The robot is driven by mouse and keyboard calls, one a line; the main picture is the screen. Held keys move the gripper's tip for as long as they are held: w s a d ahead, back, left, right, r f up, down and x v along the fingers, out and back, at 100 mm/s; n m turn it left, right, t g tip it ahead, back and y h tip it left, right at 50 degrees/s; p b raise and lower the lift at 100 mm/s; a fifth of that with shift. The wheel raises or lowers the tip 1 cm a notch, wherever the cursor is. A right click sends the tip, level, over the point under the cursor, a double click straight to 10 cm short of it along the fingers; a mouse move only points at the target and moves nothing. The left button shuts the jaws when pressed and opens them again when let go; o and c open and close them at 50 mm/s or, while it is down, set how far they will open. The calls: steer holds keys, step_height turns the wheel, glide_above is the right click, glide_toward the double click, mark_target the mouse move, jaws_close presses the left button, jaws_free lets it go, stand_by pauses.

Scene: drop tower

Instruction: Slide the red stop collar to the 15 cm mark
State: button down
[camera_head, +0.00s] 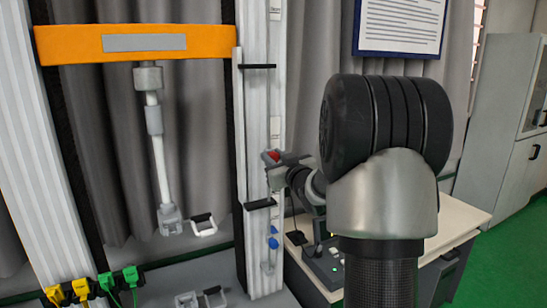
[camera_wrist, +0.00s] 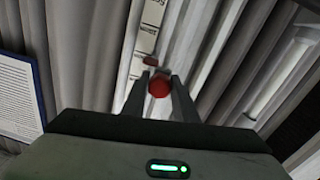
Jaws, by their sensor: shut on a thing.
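The red stop collar (camera_head: 272,156) sits on the thin vertical rod at the right side of the tower column. In the wrist view the red collar (camera_wrist: 159,86) is a round red piece between the two fingers. My gripper (camera_wrist: 157,90) is shut on it; in the head view my gripper (camera_head: 284,160) reaches it from the right. A smaller red piece (camera_wrist: 150,61) shows just beyond the collar in the wrist view. A pale scale strip (camera_head: 275,135) runs along the column, but its marks are too small to read. Part of the collar is hidden by my fingers.
Blue collars (camera_head: 273,237) sit lower on the same rod. Black brackets (camera_head: 260,203) stick out from the column below and above the red collar. A desk with a control box (camera_head: 325,265) stands behind my arm. An orange crossbeam (camera_head: 140,43) spans the left.

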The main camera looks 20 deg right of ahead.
steer(key=c, duration=1.4)
jaws_free()
steer(key=shift+r, duration=0.1)
steer(key=shift+c, duration=0.2)
steer(key=shift+s, duration=0.1)
steer(key=s+b, duration=0.2)
steer(key=s, duration=1.5)
steer(key=shift+s+a, duration=0.15)
